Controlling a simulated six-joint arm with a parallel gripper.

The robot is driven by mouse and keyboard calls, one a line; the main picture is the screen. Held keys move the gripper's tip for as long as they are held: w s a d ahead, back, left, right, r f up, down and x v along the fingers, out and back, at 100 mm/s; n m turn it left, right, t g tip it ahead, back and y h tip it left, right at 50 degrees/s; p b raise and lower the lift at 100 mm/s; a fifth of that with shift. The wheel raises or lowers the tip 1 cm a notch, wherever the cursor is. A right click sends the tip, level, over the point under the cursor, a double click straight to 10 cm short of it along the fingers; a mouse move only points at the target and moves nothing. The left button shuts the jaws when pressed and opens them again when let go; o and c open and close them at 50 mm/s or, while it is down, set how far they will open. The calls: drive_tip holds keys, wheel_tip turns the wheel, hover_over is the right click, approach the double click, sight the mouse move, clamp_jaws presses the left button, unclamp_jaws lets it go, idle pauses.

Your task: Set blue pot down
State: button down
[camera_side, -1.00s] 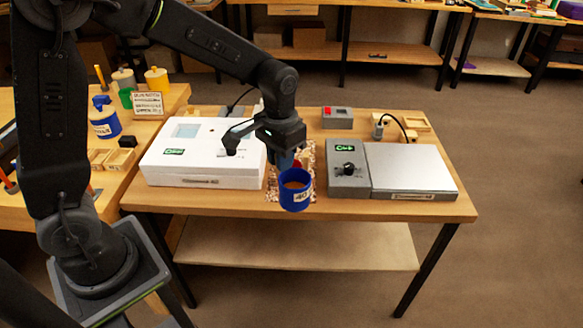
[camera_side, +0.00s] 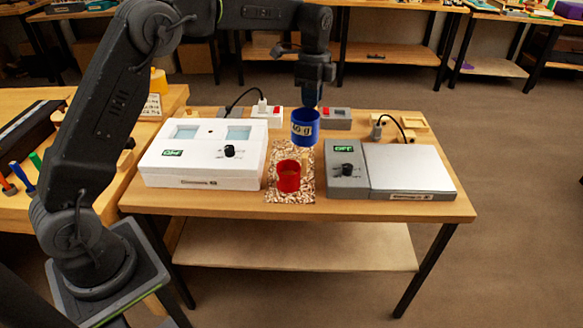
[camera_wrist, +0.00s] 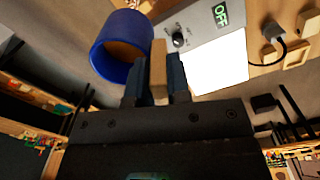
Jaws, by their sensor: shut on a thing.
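The blue pot (camera_side: 304,128) has a pale label and hangs tilted in the air below my gripper (camera_side: 311,101), above the bench between the white box and the grey unit. In the wrist view the blue pot (camera_wrist: 104,62) is at upper left, its open mouth partly seen. There my gripper (camera_wrist: 158,82) is shut on a tan piece beside the pot, which looks like its handle. A red pot (camera_side: 288,176) stands on the speckled mat (camera_side: 307,190), in front of and below the blue pot.
A white box (camera_side: 205,158) with a dial stands left of the mat. A grey unit (camera_side: 347,170) marked OFF, with a pale plate (camera_side: 408,168), stands right. A small box with a red switch (camera_side: 336,119) is behind. The mat behind the red pot looks clear.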

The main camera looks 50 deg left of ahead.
drive_tip(key=w+a+f+m, duration=0.2)
drive_tip(key=w+a+m, duration=0.65)
drive_tip(key=m, duration=0.55)
wheel_tip(320, 180, down, 15)
drive_tip(key=s, duration=0.1)
drive_tip(key=shift+a, duration=0.35)
drive_tip(key=shift+f, duration=0.25)
drive_tip(key=c, duration=1.1)
unclamp_jaws()
